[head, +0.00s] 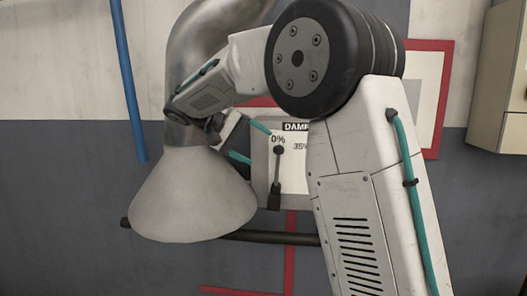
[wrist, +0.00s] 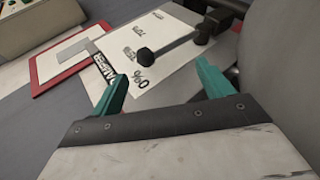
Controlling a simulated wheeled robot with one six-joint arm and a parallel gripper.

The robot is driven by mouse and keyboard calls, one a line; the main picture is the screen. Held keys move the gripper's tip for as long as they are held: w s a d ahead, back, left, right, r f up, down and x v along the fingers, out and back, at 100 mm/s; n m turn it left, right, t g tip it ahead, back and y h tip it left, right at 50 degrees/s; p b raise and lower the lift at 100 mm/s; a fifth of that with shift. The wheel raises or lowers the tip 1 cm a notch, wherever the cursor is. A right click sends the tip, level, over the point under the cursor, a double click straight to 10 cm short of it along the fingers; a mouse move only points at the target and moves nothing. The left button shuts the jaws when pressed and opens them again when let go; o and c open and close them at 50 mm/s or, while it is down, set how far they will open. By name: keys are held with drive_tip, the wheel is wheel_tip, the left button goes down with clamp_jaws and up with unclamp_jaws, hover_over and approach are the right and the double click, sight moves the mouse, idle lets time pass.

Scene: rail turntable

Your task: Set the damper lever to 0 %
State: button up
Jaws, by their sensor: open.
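The damper panel (head: 262,185) is a pale plate on the wall, partly hidden by my arm in the head view. Its lever (head: 277,175) has a dark round knob and, in the head view, stands nearly upright with the knob just below the 0% mark (head: 278,139). In the wrist view the knob (wrist: 146,56) appears between the 0% (wrist: 140,80) and 35% (wrist: 130,53) marks; the viewing angle makes its exact setting unclear. My gripper (head: 252,143) has teal fingers, open and empty, just left of the knob. The wrist view shows the knob beyond the fingertips (wrist: 162,75), not between them.
A grey metal duct with a flared hood (head: 192,195) is close beside my gripper on the left. A dark horizontal bar (head: 270,237) runs below the panel. A red-framed board (head: 437,90) is to the right, and a beige cabinet (head: 500,80) is at the far right.

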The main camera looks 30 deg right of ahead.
drive_tip(key=shift+a+r, duration=0.2)
drive_tip(key=shift+a, duration=0.05)
drive_tip(key=shift+c, duration=0.3)
